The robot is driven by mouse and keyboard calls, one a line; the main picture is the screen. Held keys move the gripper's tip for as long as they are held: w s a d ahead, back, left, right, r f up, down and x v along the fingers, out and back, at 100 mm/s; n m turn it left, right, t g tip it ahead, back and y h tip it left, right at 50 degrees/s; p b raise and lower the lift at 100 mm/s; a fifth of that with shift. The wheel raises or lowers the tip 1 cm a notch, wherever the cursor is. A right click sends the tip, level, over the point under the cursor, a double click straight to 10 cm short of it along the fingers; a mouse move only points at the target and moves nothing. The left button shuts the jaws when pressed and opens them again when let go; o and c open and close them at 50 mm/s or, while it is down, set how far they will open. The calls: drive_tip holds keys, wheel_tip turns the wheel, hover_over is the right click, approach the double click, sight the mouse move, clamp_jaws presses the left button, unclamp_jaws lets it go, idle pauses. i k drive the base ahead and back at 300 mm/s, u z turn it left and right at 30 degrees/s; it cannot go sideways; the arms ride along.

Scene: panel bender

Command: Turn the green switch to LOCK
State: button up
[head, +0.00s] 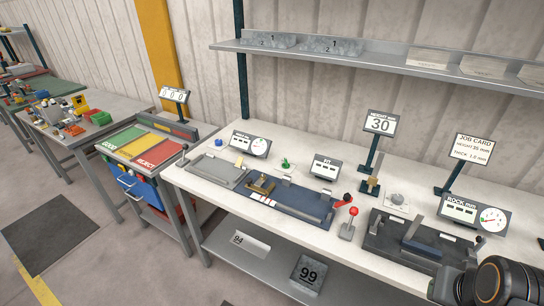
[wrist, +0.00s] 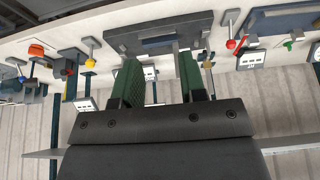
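The green switch (head: 286,163) is a small green knob on a pale base, on the white bench behind the blue fixture in the head view. Its markings are too small to read, so I cannot tell its position. A small green part that looks like the same switch (wrist: 289,45) shows near the right edge of the wrist view, which is upside down. My gripper (wrist: 158,64) is open and empty, with two green-padded fingers apart. It is well away from the switch. The fingertips are not seen in the head view, where only my dark arm shows at bottom right.
A blue fixture (head: 312,212) and a red-knobbed lever (head: 350,222) lie in front of the switch. A dark fixture (head: 385,240) stands further right. A FIT display (head: 325,167) and a dial gauge box (head: 250,144) flank the switch. A shelf (head: 390,66) hangs above.

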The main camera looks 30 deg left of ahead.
sight(286, 165)
drive_tip(key=u, duration=0.75)
drive_tip(key=i, duration=0.7)
drive_tip(key=u, duration=0.85)
drive_tip(key=i, duration=0.5)
drive_tip(key=z, duration=0.05)
